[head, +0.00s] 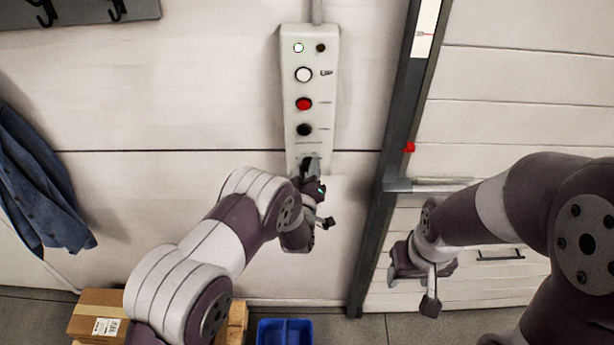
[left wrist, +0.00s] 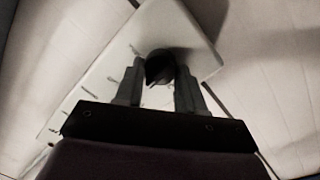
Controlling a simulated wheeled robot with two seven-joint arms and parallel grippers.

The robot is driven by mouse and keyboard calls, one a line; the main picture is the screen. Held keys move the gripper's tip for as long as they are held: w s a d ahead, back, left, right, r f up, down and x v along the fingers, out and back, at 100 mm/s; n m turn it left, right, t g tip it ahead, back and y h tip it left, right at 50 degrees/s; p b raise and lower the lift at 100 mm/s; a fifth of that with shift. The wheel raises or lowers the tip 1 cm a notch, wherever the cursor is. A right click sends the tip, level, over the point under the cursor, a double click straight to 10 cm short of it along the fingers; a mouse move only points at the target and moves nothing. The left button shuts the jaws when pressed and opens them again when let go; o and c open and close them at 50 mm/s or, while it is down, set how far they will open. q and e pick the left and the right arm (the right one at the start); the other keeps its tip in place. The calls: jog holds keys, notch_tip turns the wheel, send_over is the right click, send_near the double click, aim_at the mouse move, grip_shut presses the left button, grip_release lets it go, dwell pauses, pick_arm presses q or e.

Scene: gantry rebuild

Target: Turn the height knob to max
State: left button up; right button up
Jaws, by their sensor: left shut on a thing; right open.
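The white control panel (head: 312,75) hangs on the wall, with a white button (head: 303,74), a red button (head: 304,104) and a black button or knob (head: 305,129) in a column. My left gripper (head: 310,168) is at the panel's lower end and hides that part in the head view. In the left wrist view its fingers (left wrist: 160,85) are shut around a round black knob (left wrist: 159,66) on the panel. The knob's scale marks are too blurred to read. My right gripper (head: 412,283) is open and empty, low on the right, away from the panel.
A dark upright post (head: 385,170) stands right of the panel, with a red marker (head: 409,147) and a scale strip (head: 425,32). A blue bin (head: 284,331) and a cardboard box (head: 100,312) are low down. A blue jacket (head: 38,185) hangs at the left.

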pick_arm(q)
jog(key=shift+d+m+g+y+b, duration=0.25)
jog(key=shift+m+b, duration=0.75)
jog(key=shift+m, duration=1.15)
jog(key=shift+a+m+y+b, duration=0.1)
jog(key=shift+m+y+b, duration=0.25)
jog(key=shift+m+b, duration=1.25)
jog(key=shift+d+m+g+y+b, duration=0.15)
jog(key=shift+m+y+b, duration=0.25)
jog(key=shift+m, duration=2.25)
jog(key=o, duration=1)
jog(key=shift+o, duration=0.2)
jog(key=shift+s, duration=0.1)
jog(key=s+r+b, duration=0.1)
jog(key=s+b, duration=0.2)
jog(key=s, duration=0.9)
jog(key=shift+s+r, duration=0.2)
jog(key=shift+s, duration=0.05)
